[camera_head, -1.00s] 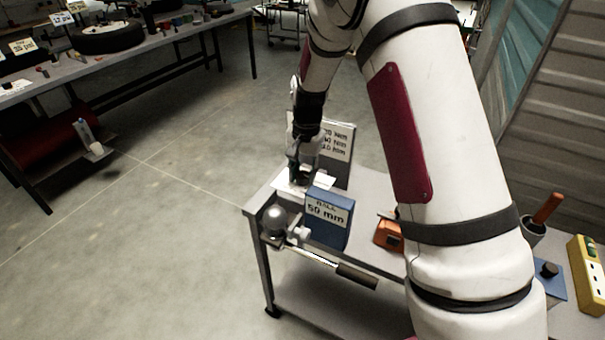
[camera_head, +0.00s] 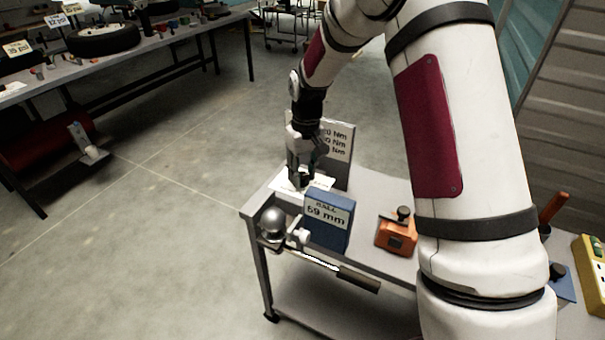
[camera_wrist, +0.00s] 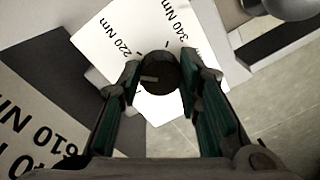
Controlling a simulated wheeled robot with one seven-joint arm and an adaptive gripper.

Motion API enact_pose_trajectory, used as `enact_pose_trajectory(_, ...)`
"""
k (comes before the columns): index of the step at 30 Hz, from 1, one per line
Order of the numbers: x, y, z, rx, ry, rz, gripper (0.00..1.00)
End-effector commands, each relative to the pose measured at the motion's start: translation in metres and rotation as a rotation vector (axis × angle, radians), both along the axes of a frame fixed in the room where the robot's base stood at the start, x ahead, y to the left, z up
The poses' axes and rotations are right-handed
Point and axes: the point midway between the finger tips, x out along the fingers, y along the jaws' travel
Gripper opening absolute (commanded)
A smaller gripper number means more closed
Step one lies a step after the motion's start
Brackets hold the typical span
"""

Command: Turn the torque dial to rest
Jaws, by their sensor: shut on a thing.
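The torque dial (camera_wrist: 160,74) is a round dark knob on a white plate (camera_wrist: 107,33) printed "220 Nm" and "340 Nm". A pale pointer mark on the dial points to the left in the wrist view. My gripper (camera_wrist: 161,69) is shut on the dial, with one green-padded finger on each side of it. In the head view my gripper (camera_head: 300,184) points down over the white plate near the far left corner of the bench (camera_head: 385,190). There the fingers hide the dial.
A white sign with Nm figures (camera_head: 337,139) stands behind. An orange box (camera_head: 397,234) sits to the right. Open floor (camera_head: 170,200) lies left.

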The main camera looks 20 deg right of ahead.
Motion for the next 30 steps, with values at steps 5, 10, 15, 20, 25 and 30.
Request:
enact_pose_trajectory(5,0.0007,-0.0007,-0.0002,0.0,-0.001,0.166,0.04)
enact_pose_trajectory(10,0.001,-0.0009,0.0,0.0,-0.001,0.326,0.04)
enact_pose_trajectory(15,0.0016,-0.0008,0.0,0.0,-0.001,0.478,0.04)
enact_pose_trajectory(20,0.0018,-0.0012,-0.0002,0.0,-0.001,0.597,0.04)
enact_pose_trajectory(25,0.0018,-0.0011,-0.0002,0.0,0.0,0.694,0.04)
enact_pose_trajectory(30,0.0019,-0.001,-0.0001,0.0,0.0,0.756,0.04)
